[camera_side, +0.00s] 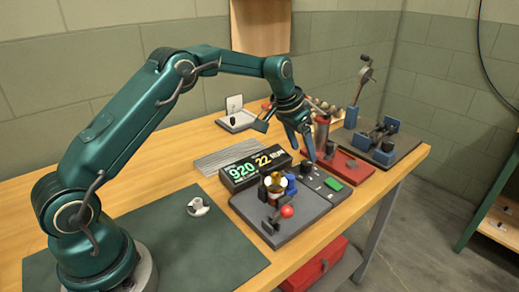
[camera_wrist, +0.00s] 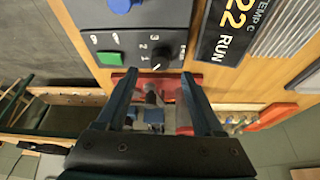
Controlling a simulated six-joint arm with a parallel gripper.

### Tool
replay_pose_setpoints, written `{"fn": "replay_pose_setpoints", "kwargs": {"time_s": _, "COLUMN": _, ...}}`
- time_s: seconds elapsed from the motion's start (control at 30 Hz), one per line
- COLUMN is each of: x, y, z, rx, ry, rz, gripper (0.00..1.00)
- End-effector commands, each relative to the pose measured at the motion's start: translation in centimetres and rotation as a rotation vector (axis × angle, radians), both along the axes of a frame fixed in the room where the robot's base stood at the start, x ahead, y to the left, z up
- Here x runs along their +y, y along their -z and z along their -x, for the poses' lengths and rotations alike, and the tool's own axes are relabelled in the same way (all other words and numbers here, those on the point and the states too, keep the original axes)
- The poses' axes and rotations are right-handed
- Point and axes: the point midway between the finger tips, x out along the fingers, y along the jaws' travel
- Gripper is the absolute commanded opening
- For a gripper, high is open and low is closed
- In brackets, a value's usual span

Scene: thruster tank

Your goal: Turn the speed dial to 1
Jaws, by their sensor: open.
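The speed dial is a black knob (camera_wrist: 161,50) on a dark grey panel (camera_wrist: 125,40), with small white numbers, among them 1, 2 and 3, beside it in the wrist view. Which number it points to is too small to tell. In the side view the dial (camera_side: 307,167) shows small, beside the display's right end. My gripper (camera_side: 285,140) is open and empty above and behind the panel. In the wrist view my gripper (camera_wrist: 159,76) has its fingers spread apart, with the dial ahead between their lines and not touched.
A green button (camera_side: 333,184) is on the same panel. A display (camera_side: 255,169) reads 920 and 22 RUN. A red-knobbed lever (camera_side: 287,211) stands in front, and a red base (camera_side: 349,172) with a metal cylinder behind. The green mat (camera_side: 180,250) is mostly clear.

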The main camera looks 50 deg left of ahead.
Motion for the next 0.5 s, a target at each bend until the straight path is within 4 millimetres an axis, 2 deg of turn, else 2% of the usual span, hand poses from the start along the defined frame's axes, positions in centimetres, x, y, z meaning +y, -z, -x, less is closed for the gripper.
{"fn": "replay_pose_setpoints", "kwargs": {"time_s": 0.3, "x": -0.2, "y": 3.4, "z": -1.3, "rx": 0.002, "ry": -0.001, "rz": 0.001, "gripper": 0.69}}
{"fn": "replay_pose_setpoints", "kwargs": {"time_s": 0.5, "x": -0.2, "y": 4.3, "z": -1.7, "rx": 0.001, "ry": -0.001, "rz": 0.0, "gripper": 0.69}}
